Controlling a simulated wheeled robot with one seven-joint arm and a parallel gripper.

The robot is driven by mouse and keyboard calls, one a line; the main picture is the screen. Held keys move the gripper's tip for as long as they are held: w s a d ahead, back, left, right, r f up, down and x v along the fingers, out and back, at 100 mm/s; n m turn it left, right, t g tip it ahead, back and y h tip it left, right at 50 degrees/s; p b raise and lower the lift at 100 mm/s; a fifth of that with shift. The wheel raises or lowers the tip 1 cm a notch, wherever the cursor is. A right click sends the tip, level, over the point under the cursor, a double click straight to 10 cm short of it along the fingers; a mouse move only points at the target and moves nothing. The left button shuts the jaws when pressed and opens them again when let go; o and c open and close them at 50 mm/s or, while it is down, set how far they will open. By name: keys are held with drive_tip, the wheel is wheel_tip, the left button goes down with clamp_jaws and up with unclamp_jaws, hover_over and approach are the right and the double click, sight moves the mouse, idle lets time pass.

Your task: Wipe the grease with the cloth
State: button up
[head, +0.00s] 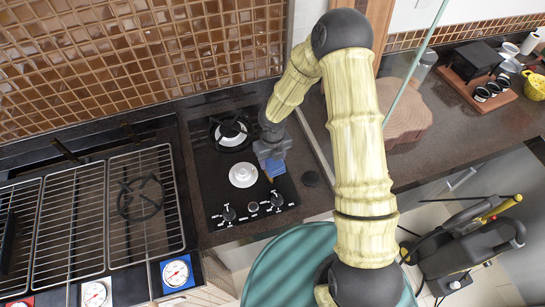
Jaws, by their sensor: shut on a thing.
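My gripper (273,158) reaches down over the right side of the black glass cooktop (213,185). It is shut on a small blue cloth (276,168), which shows just below the fingers. The cloth is beside the pale round burner (242,175), on its right. I cannot tell whether the cloth touches the glass. No grease can be made out clearly; the area under the gripper and cloth is hidden.
A black burner (231,134) is behind the pale one, and knobs (252,207) line the cooktop's front. A wire grill (90,220) stands left. A wooden slab (403,118) and a tray of cups (480,92) are on the right counter. A tiled wall (130,50) bounds the back.

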drive_tip(key=shift+f+b, duration=2.45)
drive_tip(key=shift+f, duration=1.3)
drive_tip(key=shift+f+b, duration=0.5)
drive_tip(key=shift+f, duration=0.25)
drive_tip(key=shift+w+r, duration=0.1)
drive_tip(key=shift+r, duration=0.05)
drive_tip(key=shift+w+a+p, duration=0.1)
drive_tip(key=shift+w+p, duration=0.05)
drive_tip(key=shift+p, duration=0.35)
drive_tip(key=shift+w+a+r+p, duration=0.1)
drive_tip(key=shift+w+a+p, duration=0.15)
drive_tip(key=shift+w+p, duration=0.7)
drive_tip(key=shift+w, duration=0.25)
drive_tip(key=shift+a, duration=0.1)
drive_tip(key=shift+w+a+f+p, duration=0.2)
drive_tip(key=shift+w+p, duration=0.25)
drive_tip(key=shift+w, duration=0.25)
drive_tip(key=shift+w+a+f+p, duration=0.15)
drive_tip(key=shift+w+p, duration=0.3)
drive_tip(key=shift+w, duration=0.25)
drive_tip(key=shift+r, duration=0.1)
